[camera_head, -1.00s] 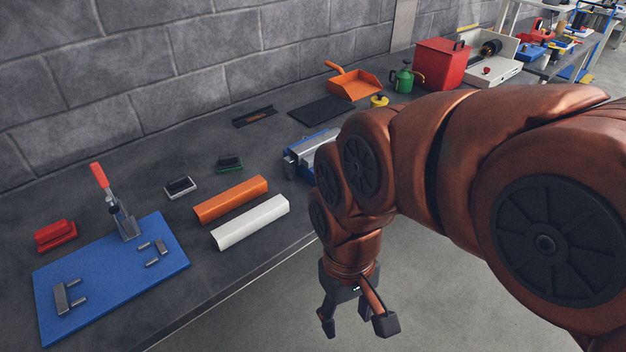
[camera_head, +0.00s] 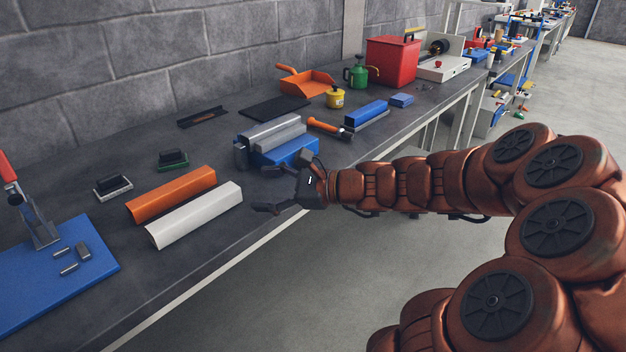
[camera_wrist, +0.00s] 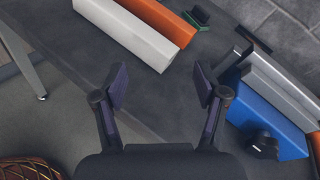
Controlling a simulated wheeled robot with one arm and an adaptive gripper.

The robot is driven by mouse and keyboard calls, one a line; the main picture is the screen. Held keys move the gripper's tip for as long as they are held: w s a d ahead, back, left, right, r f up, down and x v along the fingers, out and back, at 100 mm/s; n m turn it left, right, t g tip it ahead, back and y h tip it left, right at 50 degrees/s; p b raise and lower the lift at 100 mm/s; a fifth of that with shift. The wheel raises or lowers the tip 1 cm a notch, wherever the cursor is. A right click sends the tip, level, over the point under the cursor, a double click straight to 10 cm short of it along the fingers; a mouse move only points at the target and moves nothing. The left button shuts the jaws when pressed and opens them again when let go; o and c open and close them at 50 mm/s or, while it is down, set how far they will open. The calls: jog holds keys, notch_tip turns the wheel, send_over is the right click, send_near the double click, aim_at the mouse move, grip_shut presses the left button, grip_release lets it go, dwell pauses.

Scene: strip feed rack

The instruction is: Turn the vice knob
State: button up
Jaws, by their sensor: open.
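The vice (camera_head: 292,150) has a blue body and grey metal jaws and sits near the bench's front edge. In the wrist view its blue body (camera_wrist: 262,112) is at the right. A black knob (camera_wrist: 264,145) sticks out of the vice's front face there; a dark part (camera_head: 272,171) low on the vice in the head view appears to be this knob, partly hidden by my gripper. My gripper (camera_head: 285,184) is open and empty, beside the vice's front at the bench edge. In the wrist view (camera_wrist: 160,85) the knob lies outside the fingers, right of the right finger.
White (camera_head: 195,215) and orange (camera_head: 172,195) bars lie left of the vice. An orange-handled hammer (camera_head: 328,128) and a blue block (camera_head: 365,113) lie right of it. A blue board (camera_head: 50,290) with a red-handled clamp is at far left. The floor before the bench is clear.

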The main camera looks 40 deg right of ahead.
jog(key=d+f+m+t+h+b, duration=0.25)
jog(key=d+m, duration=0.25)
jog(key=d, duration=0.4)
jog(key=d+f+m+t+h+b, duration=0.1)
jog(key=d+m+t+h, duration=0.3)
jog(key=d, duration=0.5)
jog(key=shift+m+g+y, duration=0.35)
jog(key=shift+m+g, duration=0.15)
jog(key=shift+g, duration=0.05)
jog(key=shift+b+x, duration=0.35)
jog(key=shift+x, duration=3.6)
jog(key=shift+d, duration=0.1)
jog(key=shift+c, duration=0.4)
jog(key=c, duration=1.1)
jog(key=shift+o, duration=0.2)
jog(key=n+b, duration=0.2)
jog(key=b, duration=0.1)
jog(key=shift+f+n, duration=0.2)
jog(key=shift+n, duration=0.2)
jog(key=shift+r+n+b, duration=0.15)
jog(key=shift+n+b, duration=0.4)
jog(key=shift+n, duration=0.45)
jog(key=o, duration=1.1)
